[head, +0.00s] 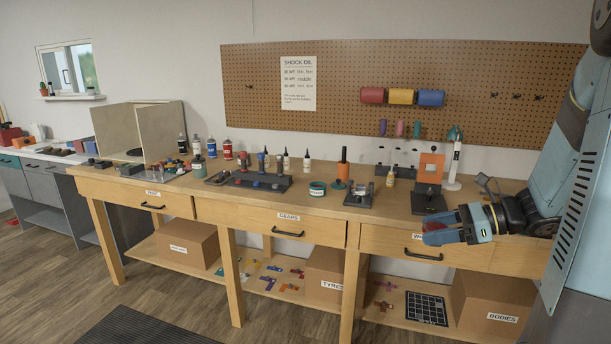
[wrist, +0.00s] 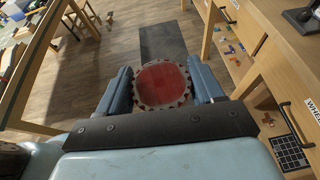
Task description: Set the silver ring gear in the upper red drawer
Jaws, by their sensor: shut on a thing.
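My gripper (head: 450,228) is in front of the workbench's right part, beside the drawer at the right end, pointing left. In the wrist view my gripper (wrist: 161,82) has its two blue fingers on either side of a round toothed gear (wrist: 162,86). The gear has a red middle and a pale grey-brown toothed rim, and it is held above the floor. I cannot tell whether the red is part of it. In the head view only a bit of red shows at the fingertips. No upper red drawer can be made out in either view.
The wooden workbench (head: 330,203) carries bottles, tools and stands, with closed wooden drawers such as the one labelled GEARS (head: 270,222). Cardboard boxes sit on its low shelf. A grey side bench (head: 45,175) with a red object (head: 9,135) stands far left.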

